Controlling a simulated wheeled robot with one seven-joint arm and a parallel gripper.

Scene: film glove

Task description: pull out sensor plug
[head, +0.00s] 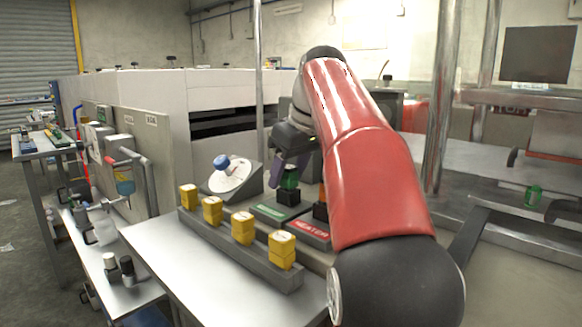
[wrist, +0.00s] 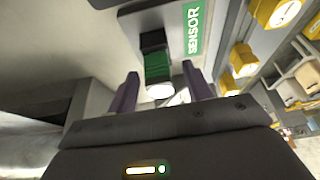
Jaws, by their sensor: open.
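The sensor plug (wrist: 158,66) is a green ribbed cylinder with a pale end. It stands in a black socket (wrist: 153,41) beside the green SENSOR label (wrist: 194,30). In the head view the green plug (head: 289,182) shows just under my gripper, above its black socket (head: 288,197). My gripper (wrist: 160,75) is open, with one purple finger on each side of the plug's pale end. Gaps show between the fingers and the plug. In the head view my gripper (head: 288,166) is partly hidden by my arm.
The red HEATER label (head: 312,229) lies right beside the SENSOR label, with a dark connector partly behind my arm. A rail with several yellow blocks (head: 243,228) runs in front. A tilted dial with a blue knob (head: 222,161) stands left. The bench front (head: 200,270) is bare.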

